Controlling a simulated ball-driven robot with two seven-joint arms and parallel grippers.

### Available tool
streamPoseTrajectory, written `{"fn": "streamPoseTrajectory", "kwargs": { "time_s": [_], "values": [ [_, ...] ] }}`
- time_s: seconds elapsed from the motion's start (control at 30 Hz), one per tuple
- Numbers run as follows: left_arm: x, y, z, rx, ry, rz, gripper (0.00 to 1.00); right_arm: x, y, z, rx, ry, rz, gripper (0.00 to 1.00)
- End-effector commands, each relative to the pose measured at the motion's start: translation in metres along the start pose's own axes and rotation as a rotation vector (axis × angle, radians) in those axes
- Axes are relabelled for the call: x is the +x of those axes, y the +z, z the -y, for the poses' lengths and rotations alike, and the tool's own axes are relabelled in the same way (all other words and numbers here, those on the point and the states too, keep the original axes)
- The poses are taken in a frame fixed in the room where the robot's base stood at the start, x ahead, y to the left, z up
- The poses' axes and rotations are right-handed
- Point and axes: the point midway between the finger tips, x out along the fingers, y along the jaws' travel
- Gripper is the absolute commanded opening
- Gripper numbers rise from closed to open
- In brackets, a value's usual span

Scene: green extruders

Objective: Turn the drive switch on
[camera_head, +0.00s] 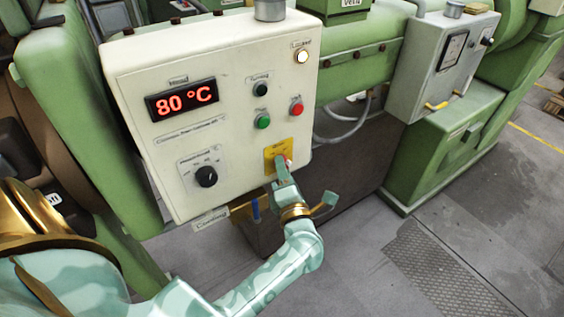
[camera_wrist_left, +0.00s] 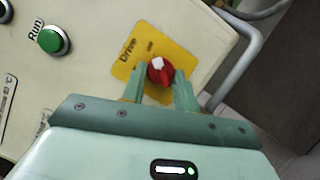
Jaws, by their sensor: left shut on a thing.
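The drive switch (camera_wrist_left: 161,71) is a red rotary knob with a white mark, mounted on a yellow plate (camera_wrist_left: 186,57) labelled "Drive". The yellow plate also shows at the lower right of the cream control panel in the head view (camera_head: 271,152). My left gripper (camera_head: 285,166) reaches up to the switch from below. In the left wrist view its two fingers (camera_wrist_left: 161,82) stand on either side of the red knob and are shut on it. In the head view the gripper mostly hides the knob. My right gripper is not in view.
The cream panel (camera_head: 222,75) carries an "80 °C" display (camera_head: 182,100), a black dial (camera_head: 206,176), a green button (camera_head: 263,121), a red button (camera_head: 296,107) and a lit lamp (camera_head: 302,57). A grey box (camera_head: 423,80) stands to the right. Open floor lies at lower right.

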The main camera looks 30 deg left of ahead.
Motion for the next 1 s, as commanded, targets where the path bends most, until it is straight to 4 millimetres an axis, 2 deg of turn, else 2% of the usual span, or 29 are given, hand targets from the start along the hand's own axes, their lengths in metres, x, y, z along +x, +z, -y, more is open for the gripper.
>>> {"fn": "streamPoseTrajectory", "kwargs": {
  "time_s": [0.13, 0.57, 0.6, 0.67, 1.0],
  "values": [
    [-0.0004, 0.0008, -0.0006, 0.023, -0.011, 0.001, 0.07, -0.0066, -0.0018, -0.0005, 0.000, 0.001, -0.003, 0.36],
    [-0.0006, 0.0004, 0.0008, 0.031, -0.013, 0.002, 0.07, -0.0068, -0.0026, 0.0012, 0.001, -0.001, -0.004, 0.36],
    [-0.0006, 0.0004, 0.0008, 0.031, -0.013, 0.002, 0.38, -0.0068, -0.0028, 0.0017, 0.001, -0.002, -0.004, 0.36],
    [-0.0005, 0.0003, 0.0006, 0.031, -0.013, 0.002, 0.51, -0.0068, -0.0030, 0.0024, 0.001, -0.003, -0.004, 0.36],
    [-0.0005, 0.0006, 0.0006, 0.029, -0.012, 0.001, 0.51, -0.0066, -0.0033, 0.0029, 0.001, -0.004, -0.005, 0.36]
  ]
}}
